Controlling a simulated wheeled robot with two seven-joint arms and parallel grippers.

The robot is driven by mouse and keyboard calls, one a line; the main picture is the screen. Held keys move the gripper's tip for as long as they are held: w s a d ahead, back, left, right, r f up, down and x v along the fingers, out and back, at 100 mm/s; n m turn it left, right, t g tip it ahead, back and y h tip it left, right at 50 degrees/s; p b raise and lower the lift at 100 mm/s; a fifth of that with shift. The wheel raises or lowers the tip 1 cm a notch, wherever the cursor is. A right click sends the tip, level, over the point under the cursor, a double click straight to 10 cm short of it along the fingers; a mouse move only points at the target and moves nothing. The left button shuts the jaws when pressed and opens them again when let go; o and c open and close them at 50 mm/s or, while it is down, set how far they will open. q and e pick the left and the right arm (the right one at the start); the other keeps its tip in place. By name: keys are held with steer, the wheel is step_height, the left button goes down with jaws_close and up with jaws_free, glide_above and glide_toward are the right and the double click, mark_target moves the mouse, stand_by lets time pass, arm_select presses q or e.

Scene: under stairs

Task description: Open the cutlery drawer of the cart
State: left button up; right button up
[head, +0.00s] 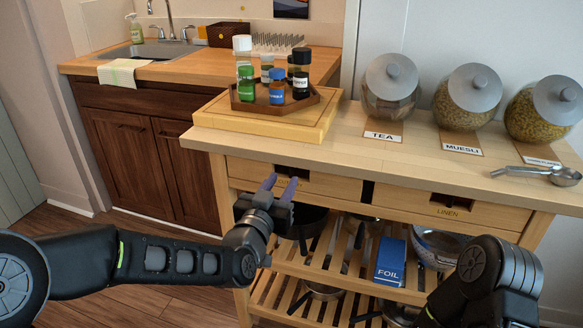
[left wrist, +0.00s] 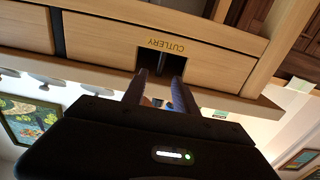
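The cutlery drawer (head: 330,187) is the left of two light wood drawers under the cart's (head: 345,148) top. It looks shut, with a dark cut-out pull near its upper edge. In the left wrist view the drawer front (left wrist: 225,65) appears upside down with its CUTLERY label. My left gripper (head: 280,185) is in front of this drawer, fingers pointing at the cut-out. The wrist view shows its two fingers (left wrist: 160,75) apart with a gap between, tips close to the cut-out; contact cannot be told. My right arm shows at lower right, but its gripper is not visible.
The LINEN drawer (head: 480,212) is to the right. Pans and a blue FOIL box (head: 391,260) sit on slatted shelves below. A board with a spice tray (head: 262,106), several jars and scoops (head: 540,174) stand on top. Floor at left is clear.

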arm_select(q)
steer(key=shift+w, duration=0.15)
steer(key=x, duration=0.7)
steer(key=shift+w+d+f, duration=0.1)
steer(key=shift+w, duration=0.15)
jaws_close()
stand_by(1.2)
